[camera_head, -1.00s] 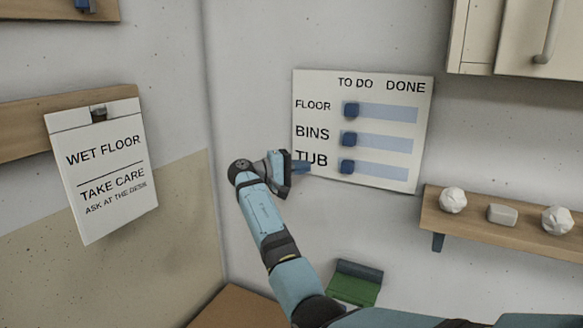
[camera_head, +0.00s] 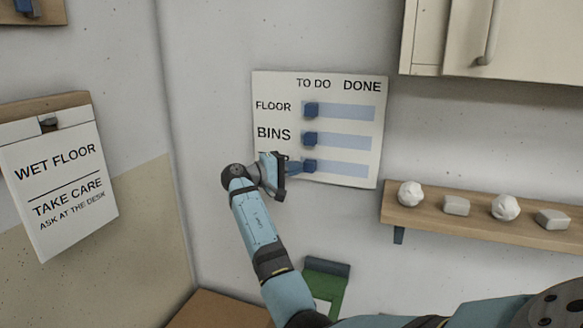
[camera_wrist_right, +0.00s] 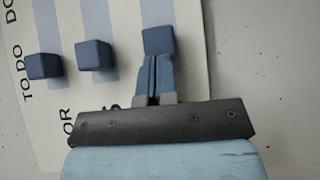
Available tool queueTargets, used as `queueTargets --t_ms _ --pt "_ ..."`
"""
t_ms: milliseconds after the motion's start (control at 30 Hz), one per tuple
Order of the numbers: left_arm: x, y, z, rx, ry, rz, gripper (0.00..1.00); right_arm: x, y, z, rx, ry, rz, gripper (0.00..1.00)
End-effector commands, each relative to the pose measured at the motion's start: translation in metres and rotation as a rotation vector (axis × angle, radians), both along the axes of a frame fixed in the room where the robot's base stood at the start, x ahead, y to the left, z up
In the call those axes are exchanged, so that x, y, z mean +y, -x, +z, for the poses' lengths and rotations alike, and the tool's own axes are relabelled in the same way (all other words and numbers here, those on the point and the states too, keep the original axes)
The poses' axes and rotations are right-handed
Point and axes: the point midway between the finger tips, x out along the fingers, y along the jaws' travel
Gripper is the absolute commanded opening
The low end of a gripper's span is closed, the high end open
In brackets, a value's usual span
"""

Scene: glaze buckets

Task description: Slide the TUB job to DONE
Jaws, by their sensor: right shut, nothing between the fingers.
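A white job board (camera_head: 262,90) hangs on the wall with FLOOR and BINS rows readable; the TUB label is hidden behind my gripper. Each row has a pale blue track and a dark blue slider at the TO DO end. The TUB slider (camera_head: 310,166) is in the lowest row, and its track (camera_head: 345,170) runs right under DONE. My right gripper (camera_head: 296,167) is shut and empty, its fingertips just left of the TUB slider. In the right wrist view, the closed fingers (camera_wrist_right: 154,74) point at the TUB slider (camera_wrist_right: 158,41); contact is unclear. My left gripper is not in view.
The FLOOR slider (camera_head: 311,110) and BINS slider (camera_head: 310,138) sit above. A wooden shelf (camera_head: 450,222) with several pale objects is at lower right, under a cabinet (camera_head: 470,40). A wet floor sign (camera_head: 60,190) hangs at left. A green object (camera_head: 324,285) is below.

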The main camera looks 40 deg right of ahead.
Motion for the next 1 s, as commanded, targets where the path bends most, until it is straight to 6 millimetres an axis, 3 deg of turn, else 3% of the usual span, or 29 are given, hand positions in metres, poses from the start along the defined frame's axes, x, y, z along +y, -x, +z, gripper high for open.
queueTargets --t_ms 300,467,600,1000 --pt "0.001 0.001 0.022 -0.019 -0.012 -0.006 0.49 -0.039 0.074 0.003 0.001 0.002 -0.002 0.00" --pt "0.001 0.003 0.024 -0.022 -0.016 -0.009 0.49 -0.052 0.101 0.002 0.001 0.002 -0.001 0.00" --pt "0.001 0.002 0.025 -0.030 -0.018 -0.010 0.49 -0.056 0.109 0.001 -0.001 0.001 -0.001 0.00" --pt "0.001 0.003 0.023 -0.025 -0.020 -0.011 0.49 -0.054 0.108 0.000 0.000 0.000 -0.001 0.00"
